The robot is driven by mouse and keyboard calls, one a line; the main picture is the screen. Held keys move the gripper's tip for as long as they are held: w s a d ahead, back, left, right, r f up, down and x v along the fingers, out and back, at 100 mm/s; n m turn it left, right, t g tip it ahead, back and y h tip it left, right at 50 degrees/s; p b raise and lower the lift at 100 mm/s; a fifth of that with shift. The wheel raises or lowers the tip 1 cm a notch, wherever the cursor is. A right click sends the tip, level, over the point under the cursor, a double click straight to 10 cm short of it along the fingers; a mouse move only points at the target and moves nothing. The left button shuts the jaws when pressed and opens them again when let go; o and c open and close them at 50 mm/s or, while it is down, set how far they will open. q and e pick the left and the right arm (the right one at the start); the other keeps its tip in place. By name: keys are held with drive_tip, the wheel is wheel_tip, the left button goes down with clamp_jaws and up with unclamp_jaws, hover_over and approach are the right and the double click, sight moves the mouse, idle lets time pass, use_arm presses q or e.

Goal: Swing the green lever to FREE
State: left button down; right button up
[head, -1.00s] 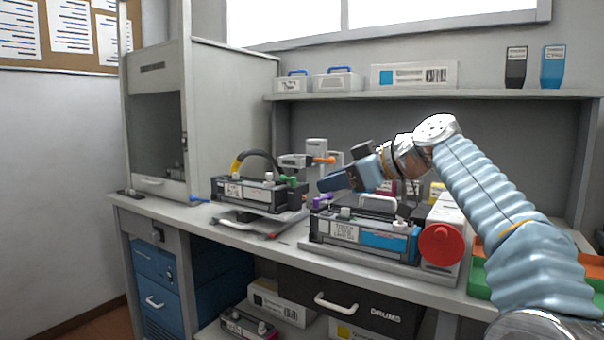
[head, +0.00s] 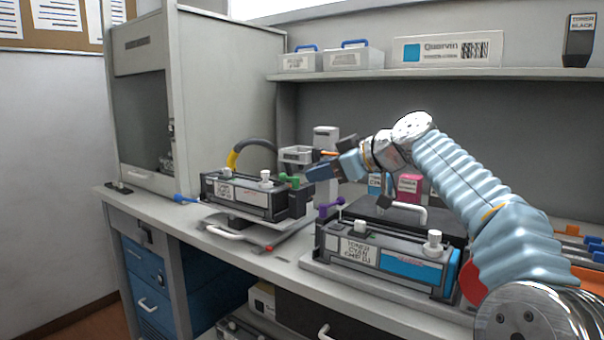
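The green lever (head: 290,180) sits at the right end of the black toner cartridge (head: 238,195) on the left of the bench. My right gripper (head: 311,173) reaches in from the right, its blue-grey fingers pointing left, just right of the lever. A small gap seems to show between the fingertips and the lever; contact cannot be made out. The fingers are seen end-on and small, so their opening is unclear. Any FREE marking is too small to read. My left gripper is out of view.
A second cartridge (head: 385,258) with a cyan label and a purple lever (head: 331,206) stands front right. An orange-tipped grey fixture (head: 298,154) stands behind the green lever. A shelf (head: 400,75) runs behind.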

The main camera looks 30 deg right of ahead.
drive_tip(key=p+x, duration=0.1)
drive_tip(key=x, duration=0.5)
drive_tip(key=shift+w+a, duration=0.1)
clamp_jaws()
